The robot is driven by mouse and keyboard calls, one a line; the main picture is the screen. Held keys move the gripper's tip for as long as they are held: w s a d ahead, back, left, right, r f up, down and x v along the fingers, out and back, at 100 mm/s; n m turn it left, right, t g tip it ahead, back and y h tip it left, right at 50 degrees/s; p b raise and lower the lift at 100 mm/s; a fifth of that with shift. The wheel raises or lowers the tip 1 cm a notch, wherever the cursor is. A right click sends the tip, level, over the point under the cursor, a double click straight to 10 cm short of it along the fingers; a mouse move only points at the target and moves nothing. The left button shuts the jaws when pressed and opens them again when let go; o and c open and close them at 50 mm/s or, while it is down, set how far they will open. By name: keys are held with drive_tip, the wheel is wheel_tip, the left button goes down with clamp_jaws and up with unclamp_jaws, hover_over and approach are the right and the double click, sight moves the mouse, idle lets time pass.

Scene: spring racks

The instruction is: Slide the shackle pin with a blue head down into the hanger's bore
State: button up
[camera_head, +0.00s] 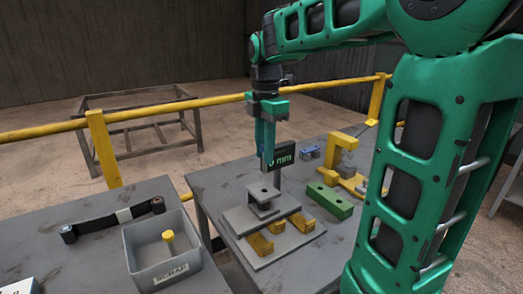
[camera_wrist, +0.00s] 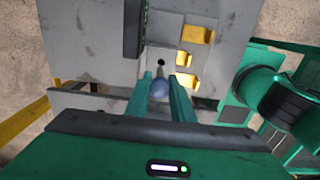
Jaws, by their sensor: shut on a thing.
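The shackle pin's blue head (camera_wrist: 159,90) is between the fingertips of my gripper (camera_wrist: 160,83) in the wrist view. My gripper is shut on it. In the head view my gripper (camera_head: 266,158) points down above the grey hanger (camera_head: 263,193), and the pin is mostly hidden by the fingers. The hanger stands on a grey plate and has a dark round bore in its top. In the wrist view the bore (camera_wrist: 161,62) shows just beyond the blue head. The pin appears above the hanger; its lower end is unclear.
A black display (camera_head: 285,154) stands close behind the hanger. Yellow blocks (camera_head: 260,244) lie in front of it. A green block with holes (camera_head: 330,201) and a yellow frame (camera_head: 342,158) are at right. A grey scrap bin (camera_head: 160,250) holds a yellow-headed pin (camera_head: 169,241).

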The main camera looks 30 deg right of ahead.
sight(264, 173)
drive_tip(key=shift+f, duration=0.1)
drive_tip(key=shift+f, duration=2.5)
drive_tip(key=shift+s, duration=0.1)
drive_tip(key=shift+f, duration=2.15)
drive_tip(key=o, duration=1.5)
drive_tip(key=shift+c, duration=0.2)
drive_tip(key=shift+r, duration=0.15)
drive_tip(key=shift+r, duration=3.35)
